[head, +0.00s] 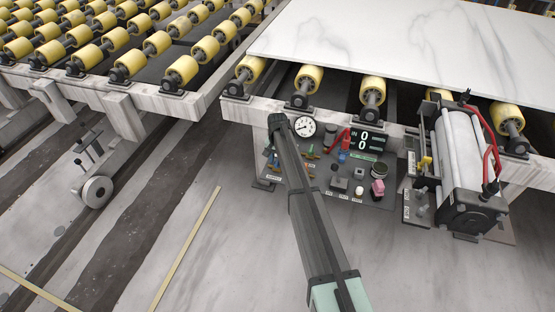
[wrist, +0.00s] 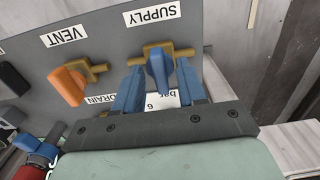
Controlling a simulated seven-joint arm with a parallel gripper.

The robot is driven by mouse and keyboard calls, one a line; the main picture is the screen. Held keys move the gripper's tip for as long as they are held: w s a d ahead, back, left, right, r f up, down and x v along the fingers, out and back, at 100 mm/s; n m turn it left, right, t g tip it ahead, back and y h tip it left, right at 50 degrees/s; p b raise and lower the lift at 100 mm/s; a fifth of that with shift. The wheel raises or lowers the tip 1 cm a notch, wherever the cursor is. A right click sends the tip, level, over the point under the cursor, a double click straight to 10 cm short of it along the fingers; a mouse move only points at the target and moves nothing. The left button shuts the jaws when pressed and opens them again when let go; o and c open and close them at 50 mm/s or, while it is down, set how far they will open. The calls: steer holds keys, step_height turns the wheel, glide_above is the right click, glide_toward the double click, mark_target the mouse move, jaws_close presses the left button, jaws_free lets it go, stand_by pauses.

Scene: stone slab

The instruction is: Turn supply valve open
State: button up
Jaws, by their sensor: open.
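The supply valve is in the wrist view, under the upside-down SUPPLY label (wrist: 152,14). It has a blue lever handle (wrist: 158,70) on a brass body (wrist: 183,52). My gripper (wrist: 160,76) is open, with one blue finger on each side of the handle. Gaps show between the handle and both fingers, so it is not gripped. In the head view my dark arm reaches to the left part of the control panel (head: 345,196), and the supply valve cannot be made out there.
An orange vent valve handle (wrist: 68,86) is left of my gripper, with the partly hidden DRAIN label (wrist: 100,99) nearby. A round gauge (head: 305,126), a red lever (head: 340,138) and a digital display (head: 367,140) are on the panel. A white slab (head: 420,50) lies on rollers above.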

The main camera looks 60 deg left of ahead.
jaws_close()
stand_by(0.5)
steer(key=m, duration=0.4)
steer(key=shift+m, duration=0.4)
steer(key=m, duration=0.4)
steer(key=shift+m, duration=0.3)
steer(key=m, duration=0.4)
steer(key=shift+m, duration=2.2)
jaws_free()
